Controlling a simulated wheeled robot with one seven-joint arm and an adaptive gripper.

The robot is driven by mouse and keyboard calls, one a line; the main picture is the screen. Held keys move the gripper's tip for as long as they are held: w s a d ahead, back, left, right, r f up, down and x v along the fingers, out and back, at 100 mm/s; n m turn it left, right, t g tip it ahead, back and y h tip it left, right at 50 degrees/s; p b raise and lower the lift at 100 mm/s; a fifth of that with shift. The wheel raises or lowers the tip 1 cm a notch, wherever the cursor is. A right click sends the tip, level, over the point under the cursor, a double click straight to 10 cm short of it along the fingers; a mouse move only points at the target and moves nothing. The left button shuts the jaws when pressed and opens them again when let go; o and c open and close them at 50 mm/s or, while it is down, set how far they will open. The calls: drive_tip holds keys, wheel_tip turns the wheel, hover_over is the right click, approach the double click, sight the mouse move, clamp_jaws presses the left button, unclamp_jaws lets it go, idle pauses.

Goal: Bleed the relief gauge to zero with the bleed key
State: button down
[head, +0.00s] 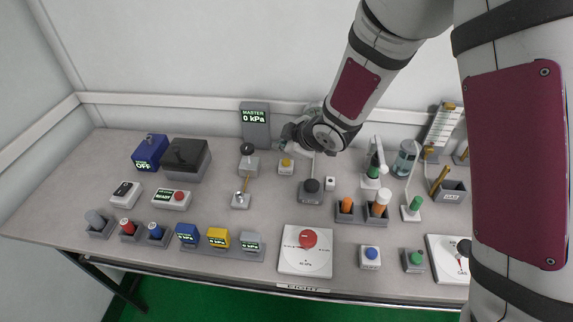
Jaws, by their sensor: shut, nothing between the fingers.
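Blue (187,235), yellow (218,238) and grey (250,242) handheld gauges stand in a rack at the front; their screens are too small to read surely. I cannot tell which one is the relief gauge. A grey master display (255,124) at the back reads 0 kPa. No tool can be surely picked out as the bleed key; a thin brass-coloured piece (246,186) stands by a small grey block left of centre. My gripper (290,142) is shut and empty at the back of the bench, right of the master display, partly hidden by its wrist.
A dark box (186,158) and a blue OFF unit (150,152) stand back left. Orange-topped (379,201) and green-topped pieces (415,203) crowd the right. My arm hides the far right.

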sight(284, 163)
drive_tip(key=shift+f+b, duration=0.55)
drive_tip(key=shift+f, duration=0.3)
drive_tip(key=shift+f, duration=0.15)
idle(0.8)
drive_tip(key=shift+f+b, duration=0.25)
drive_tip(key=shift+b, duration=0.25)
drive_tip(key=shift+f+b, duration=0.5)
idle(1.6)
drive_tip(key=shift+r, duration=0.2)
drive_tip(key=shift+r+p, duration=0.7)
drive_tip(key=shift+r, duration=0.05)
wheel_tip(284, 163, up, 5)
drive_tip(key=p, duration=0.4)
drive_tip(key=shift+s+f, duration=0.1)
